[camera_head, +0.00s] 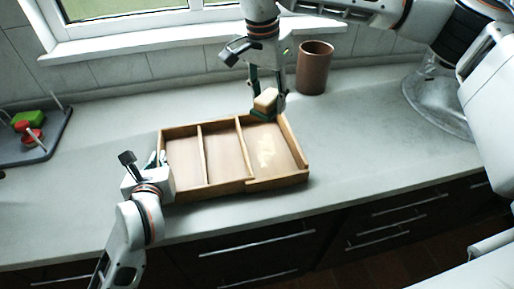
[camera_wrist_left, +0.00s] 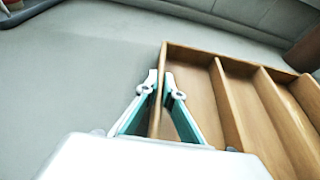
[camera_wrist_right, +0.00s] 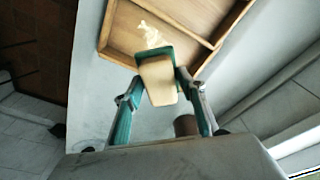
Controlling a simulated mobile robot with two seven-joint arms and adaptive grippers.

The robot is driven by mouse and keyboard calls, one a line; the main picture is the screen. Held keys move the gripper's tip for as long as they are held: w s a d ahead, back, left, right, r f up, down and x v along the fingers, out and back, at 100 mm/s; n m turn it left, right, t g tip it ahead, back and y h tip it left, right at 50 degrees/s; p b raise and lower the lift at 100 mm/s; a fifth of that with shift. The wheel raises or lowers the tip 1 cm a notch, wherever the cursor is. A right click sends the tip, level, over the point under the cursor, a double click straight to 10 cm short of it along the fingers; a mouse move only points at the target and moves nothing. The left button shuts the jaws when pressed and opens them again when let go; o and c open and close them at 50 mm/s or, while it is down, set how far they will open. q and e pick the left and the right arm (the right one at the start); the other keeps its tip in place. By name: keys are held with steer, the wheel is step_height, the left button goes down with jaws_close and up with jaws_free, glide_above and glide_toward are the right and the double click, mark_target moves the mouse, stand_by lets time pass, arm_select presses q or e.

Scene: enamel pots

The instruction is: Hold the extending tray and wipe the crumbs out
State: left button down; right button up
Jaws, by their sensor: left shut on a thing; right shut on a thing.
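The wooden extending tray (camera_head: 203,157) lies on the counter, split by dividers into three compartments. Pale crumbs (camera_head: 266,150) lie in its right compartment and also show in the right wrist view (camera_wrist_right: 151,32). My left gripper (camera_head: 160,160) is shut on the tray's left wall, one finger on each side of it in the left wrist view (camera_wrist_left: 158,88). My right gripper (camera_head: 266,98) is shut on a beige sponge (camera_wrist_right: 158,80) with a green layer. It holds the sponge at the far end of the right compartment; whether it touches the floor there I cannot tell.
A brown cup (camera_head: 314,68) stands behind the tray to the right, close to my right gripper. A dark dish rack (camera_head: 50,140) with red and green items is at the far left. The counter (camera_head: 380,150) right of the tray is clear.

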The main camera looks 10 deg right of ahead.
glide_above(276, 162)
steer(key=shift+s+a+f, duration=0.1)
steer(key=shift+a+f, duration=0.05)
steer(key=shift+f, duration=2.7)
steer(key=shift+s+a+f, duration=0.1)
steer(key=shift+f, duration=2.75)
steer(key=shift+f, duration=1.5)
